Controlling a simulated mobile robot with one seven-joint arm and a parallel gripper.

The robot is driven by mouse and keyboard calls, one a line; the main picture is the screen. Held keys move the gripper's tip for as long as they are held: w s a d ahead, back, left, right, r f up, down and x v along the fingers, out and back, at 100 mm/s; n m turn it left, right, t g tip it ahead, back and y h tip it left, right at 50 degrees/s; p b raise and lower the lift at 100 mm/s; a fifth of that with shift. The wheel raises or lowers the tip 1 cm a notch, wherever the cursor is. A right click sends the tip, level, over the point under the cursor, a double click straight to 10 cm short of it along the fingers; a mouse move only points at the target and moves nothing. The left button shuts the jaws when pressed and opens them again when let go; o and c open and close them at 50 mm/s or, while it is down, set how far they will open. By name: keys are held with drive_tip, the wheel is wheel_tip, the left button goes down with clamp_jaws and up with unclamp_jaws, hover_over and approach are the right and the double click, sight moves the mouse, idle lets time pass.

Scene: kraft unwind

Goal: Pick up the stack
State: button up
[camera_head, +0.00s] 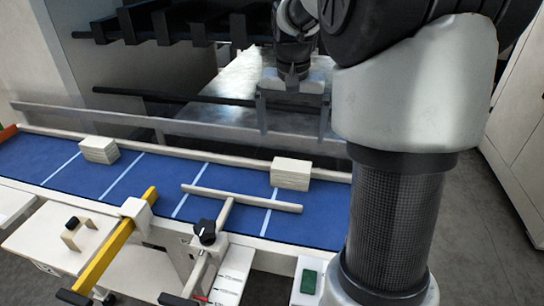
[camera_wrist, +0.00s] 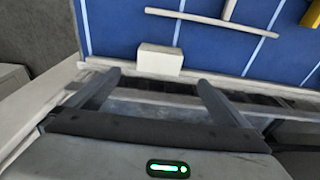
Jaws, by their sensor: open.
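Two small cream stacks lie on a blue belt. One stack (camera_head: 291,174) is at the right, beside a pale crossbar; it also shows in the wrist view (camera_wrist: 160,60), ahead of the fingertips. The other stack (camera_head: 99,150) is at the left of the belt. My gripper (camera_head: 292,124) is open and empty, its two fingers pointing down behind the belt's far rail. In the wrist view my gripper (camera_wrist: 158,80) has its fingers spread wide, with the right stack lying beyond the gap between them. I cannot tell which stack the task means.
The blue belt (camera_head: 140,180) has white cross lines and a raised far rail. A pale T-shaped bar (camera_head: 242,199) lies over the belt near the right stack. A yellow bar (camera_head: 120,240) and a black knob (camera_head: 205,232) stand at the near edge. Dark machinery is behind.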

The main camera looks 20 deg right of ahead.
hover_over(291, 165)
drive_tip(key=f, duration=0.5)
drive_tip(key=s+f, duration=0.1)
drive_tip(key=f, duration=0.2)
drive_tip(key=shift+a+f, duration=0.2)
drive_tip(key=shift+a, duration=0.1)
drive_tip(key=shift+w+d+f+p, duration=0.15)
drive_tip(key=shift+w+f, duration=0.05)
drive_tip(key=shift+f, duration=0.8)
drive_tip(key=shift+w+d+f+p, duration=0.1)
drive_tip(key=shift+w+f, duration=0.05)
drive_tip(key=shift+f, duration=0.85)
drive_tip(key=shift+w+d+f+p, duration=0.15)
drive_tip(key=shift+w+f, duration=0.05)
drive_tip(key=shift+f, duration=0.8)
drive_tip(key=shift+c, duration=0.3)
drive_tip(key=c, duration=1)
drive_tip(key=shift+o, duration=0.2)
wheel_tip(291, 165, up, 10)
drive_tip(key=shift+f+b, duration=0.15)
drive_tip(key=shift+b, duration=0.15)
drive_tip(key=shift+f+b, duration=2.3)
drive_tip(key=shift+f, duration=1.1)
drive_tip(key=shift+f, duration=0.1)
drive_tip(key=shift+s+a+b, duration=0.35)
drive_tip(key=shift+s+a, duration=0.1)
drive_tip(key=shift+s, duration=0.2)
